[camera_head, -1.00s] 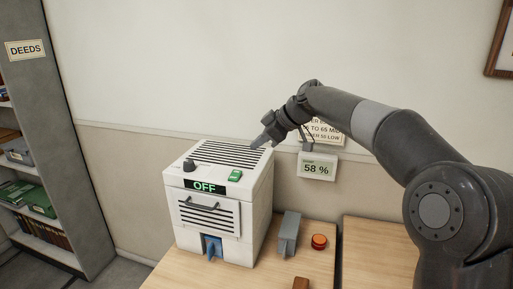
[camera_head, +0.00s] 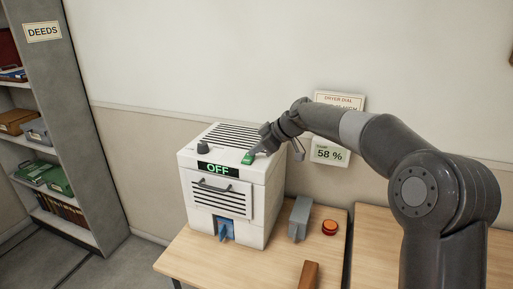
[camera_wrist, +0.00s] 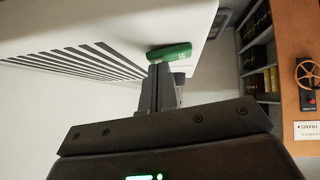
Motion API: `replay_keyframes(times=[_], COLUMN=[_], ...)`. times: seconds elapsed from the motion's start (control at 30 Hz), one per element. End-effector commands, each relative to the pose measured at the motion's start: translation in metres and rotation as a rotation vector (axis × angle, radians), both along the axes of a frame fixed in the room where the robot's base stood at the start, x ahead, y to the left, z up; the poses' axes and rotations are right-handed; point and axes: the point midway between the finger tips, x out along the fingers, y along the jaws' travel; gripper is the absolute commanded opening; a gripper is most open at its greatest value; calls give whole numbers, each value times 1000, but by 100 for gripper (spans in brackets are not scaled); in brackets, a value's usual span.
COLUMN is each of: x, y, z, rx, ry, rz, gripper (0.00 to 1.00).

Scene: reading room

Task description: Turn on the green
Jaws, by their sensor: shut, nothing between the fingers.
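The green switch (camera_head: 248,159) sits on the top of a white box-shaped machine (camera_head: 268,205), near its front right edge. The machine's display (camera_head: 218,169) reads OFF in green. My gripper (camera_head: 254,153) is shut and empty, with its tips at the green switch. In the wrist view the green switch (camera_wrist: 170,52) lies just beyond the fingertips (camera_wrist: 160,68); I cannot tell whether they touch it. The switch's lettering is too small to read.
A dark knob (camera_head: 203,147) stands on the machine's top left. A grey block (camera_head: 299,217), an orange-red button (camera_head: 329,228) and a brown block (camera_head: 309,274) are on the table (camera_head: 270,262). A wall display (camera_head: 330,154) reads 58 %. Shelves (camera_head: 108,190) stand left.

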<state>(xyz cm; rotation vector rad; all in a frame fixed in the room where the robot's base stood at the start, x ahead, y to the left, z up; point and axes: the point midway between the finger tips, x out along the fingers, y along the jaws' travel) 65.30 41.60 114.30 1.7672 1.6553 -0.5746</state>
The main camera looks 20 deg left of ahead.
Motion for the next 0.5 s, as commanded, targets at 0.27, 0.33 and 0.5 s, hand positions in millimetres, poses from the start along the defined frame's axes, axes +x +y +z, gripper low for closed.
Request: replay_keyframes(times=[0.27,0.33,0.5], x=[3,2,2], y=[1,0,0], z=[-6,-5,-6], rx=[2,0,0], ry=[72,68,68], rz=[2,1,1], gripper=[0,0,0])
